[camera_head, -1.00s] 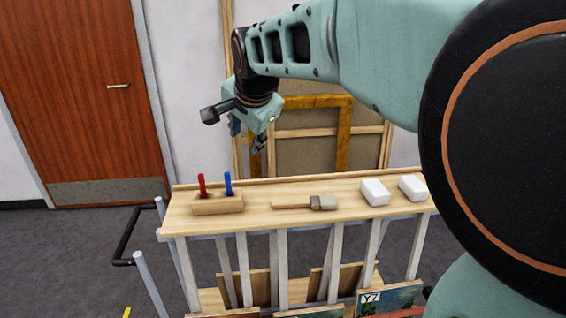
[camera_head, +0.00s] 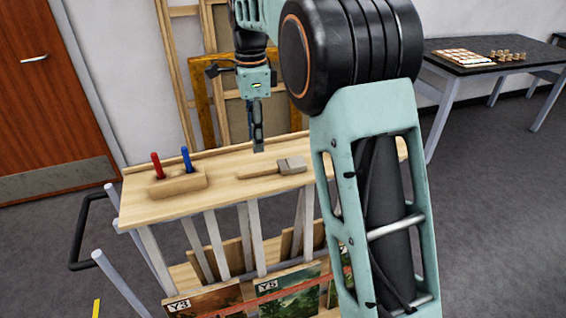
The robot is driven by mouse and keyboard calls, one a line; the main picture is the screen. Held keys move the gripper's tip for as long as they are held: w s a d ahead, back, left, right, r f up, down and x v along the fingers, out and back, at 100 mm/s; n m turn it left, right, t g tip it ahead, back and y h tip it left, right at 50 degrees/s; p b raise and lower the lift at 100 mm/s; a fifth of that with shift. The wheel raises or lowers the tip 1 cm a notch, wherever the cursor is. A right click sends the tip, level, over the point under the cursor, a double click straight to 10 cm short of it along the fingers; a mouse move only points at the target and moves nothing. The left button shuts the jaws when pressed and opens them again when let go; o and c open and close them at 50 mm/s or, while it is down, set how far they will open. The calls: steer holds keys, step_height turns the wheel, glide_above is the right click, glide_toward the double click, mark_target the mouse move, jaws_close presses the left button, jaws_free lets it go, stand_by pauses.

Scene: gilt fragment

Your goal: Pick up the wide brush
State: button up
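The wide brush (camera_head: 291,165) lies flat on the wooden top (camera_head: 140,205) of a rack, its light wooden handle to the left and its grey-brown head to the right. My gripper (camera_head: 258,148) points straight down above and behind the brush, with nothing visible in it. Its fingers look narrow and edge-on from here, so their opening is unclear. The brush is apart from the gripper and fully visible.
A wooden block (camera_head: 178,184) with a red handle (camera_head: 156,164) and a blue handle (camera_head: 186,158) stands left of the brush. Framed panels (camera_head: 235,85) lean behind the rack. My arm hides the top's right part. A dark table (camera_head: 490,62) stands at back right.

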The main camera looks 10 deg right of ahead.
glide_above(259, 169)
steer(key=f, duration=0.4)
steer(key=shift+s+a+f, duration=0.15)
steer(key=shift+s+f, duration=0.15)
steer(key=shift+s, duration=0.05)
steer(key=shift+w+f, duration=0.15)
steer(key=shift+f, duration=1.15)
steer(key=shift+w+f, duration=0.15)
steer(key=shift+f, duration=1.15)
jaws_close()
